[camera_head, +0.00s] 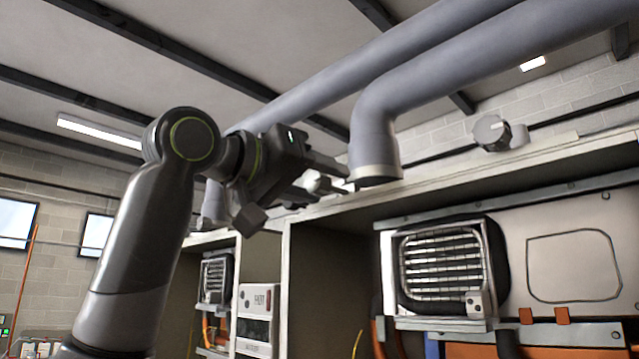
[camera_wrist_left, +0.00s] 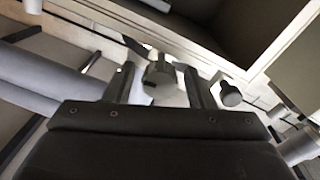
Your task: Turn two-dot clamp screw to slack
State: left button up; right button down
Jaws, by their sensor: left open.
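My left gripper (camera_head: 328,181) reaches in from the left, near the top edge of the cabinet, beside the foot of a grey pipe. Its jaws are open. In the left wrist view, a grey screw knob (camera_wrist_left: 160,75) shows between the two fingers, with a gap on each side. A second dark round knob (camera_wrist_left: 230,95) shows just right of the right finger. In the head view, a pale knob (camera_head: 317,183) shows by the fingers, partly hidden by them. I cannot make out dot marks on any knob. My right gripper is out of view.
Large grey pipes (camera_head: 375,130) run overhead, one bending down to the cabinet top close to my gripper. Another round grey knob (camera_head: 492,132) stands on the cabinet top at right. Below are finned heater units (camera_head: 442,262) and a white panel (camera_head: 572,265).

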pick_arm(q)
jog(key=b+v, duration=0.7)
jog(key=v, duration=1)
jog(key=m+p, duration=0.6)
jog(key=p, duration=0.6)
send_near(313, 180)
jog(key=x, duration=0.8)
jog(key=shift+w+d+f, duration=0.15)
jog(key=shift+w+d, duration=0.15)
jog(key=shift+w, duration=0.05)
